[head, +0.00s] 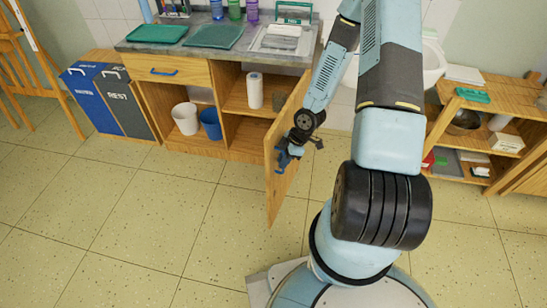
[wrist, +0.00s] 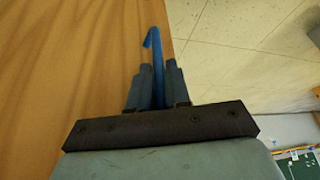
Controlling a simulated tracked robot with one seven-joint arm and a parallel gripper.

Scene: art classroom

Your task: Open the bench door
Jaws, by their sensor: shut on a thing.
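The bench (head: 155,92) stands against the wall with a grey top. Its wooden door (head: 274,187) is swung well out into the room, and the shelves inside are exposed. The door's blue handle (head: 281,160) is on the door's outer face near its free edge. My gripper (head: 289,153) is at the handle. In the wrist view my gripper (wrist: 157,78) is shut on the blue handle (wrist: 152,42), which sticks out between the two fingers. The door's wood (wrist: 70,70) fills the left of that view. My arm partly hides the door's upper part.
Inside the bench are a white bin (head: 185,118), a blue bin (head: 210,123) and a paper roll (head: 255,90). Blue and dark recycling bins (head: 108,100) stand left. A low wooden shelf (head: 470,110) stands right. The tiled floor (head: 140,225) in front is clear.

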